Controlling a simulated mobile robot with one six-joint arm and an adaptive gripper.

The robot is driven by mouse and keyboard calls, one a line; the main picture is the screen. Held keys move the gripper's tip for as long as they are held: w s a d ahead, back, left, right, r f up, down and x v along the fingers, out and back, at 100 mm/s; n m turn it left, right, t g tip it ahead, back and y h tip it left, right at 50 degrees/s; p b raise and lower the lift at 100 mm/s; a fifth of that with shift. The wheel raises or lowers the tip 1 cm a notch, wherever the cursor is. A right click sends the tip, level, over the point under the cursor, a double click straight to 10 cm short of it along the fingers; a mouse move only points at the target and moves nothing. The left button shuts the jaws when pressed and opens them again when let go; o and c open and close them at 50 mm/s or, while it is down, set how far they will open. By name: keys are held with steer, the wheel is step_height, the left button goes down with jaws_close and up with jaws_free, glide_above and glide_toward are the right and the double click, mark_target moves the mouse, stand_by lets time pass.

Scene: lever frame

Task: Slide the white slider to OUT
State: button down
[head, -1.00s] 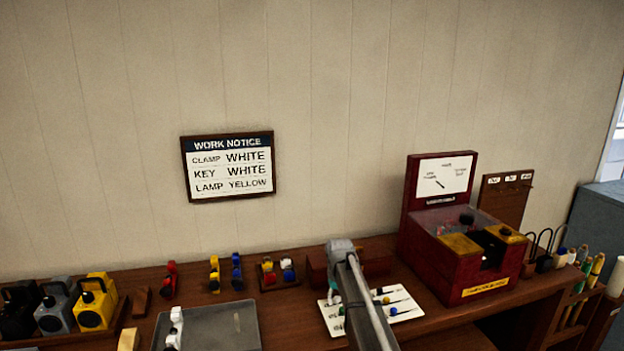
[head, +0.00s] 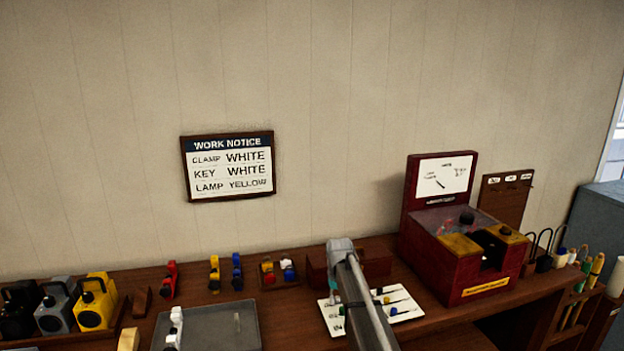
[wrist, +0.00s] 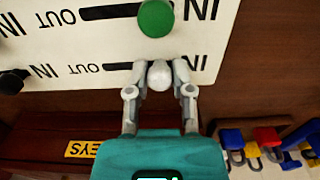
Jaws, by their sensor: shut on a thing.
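The white slider (wrist: 160,76) shows in the wrist view, at the IN end of its slot (wrist: 118,67) on a white panel (wrist: 80,45). The lettering there is upside down, with OUT at left and IN at right. My gripper (wrist: 160,68) is shut on the white slider, one finger on each side. A green slider (wrist: 156,18) sits just above it, also near IN.
A black slider (wrist: 12,82) is left of the white slot. A KEYS box (wrist: 40,140) and several padlocks (wrist: 268,138) lie near my gripper. In the head view, a red box (head: 462,250) stands right of the panel and a grey tray (head: 245,325) left.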

steer(key=shift+d, duration=0.15)
steer(key=shift+w+d, duration=0.2)
steer(key=shift+d, duration=0.55)
steer(key=shift+w+d, duration=0.2)
steer(key=shift+d, duration=0.45)
steer(key=shift+w+d, duration=0.15)
steer(key=shift+d, duration=0.3)
steer(key=c, duration=0.7)
jaws_free()
steer(key=shift+r, duration=0.15)
step_height(320, 180, up, 6)
steer(key=p, duration=0.6)
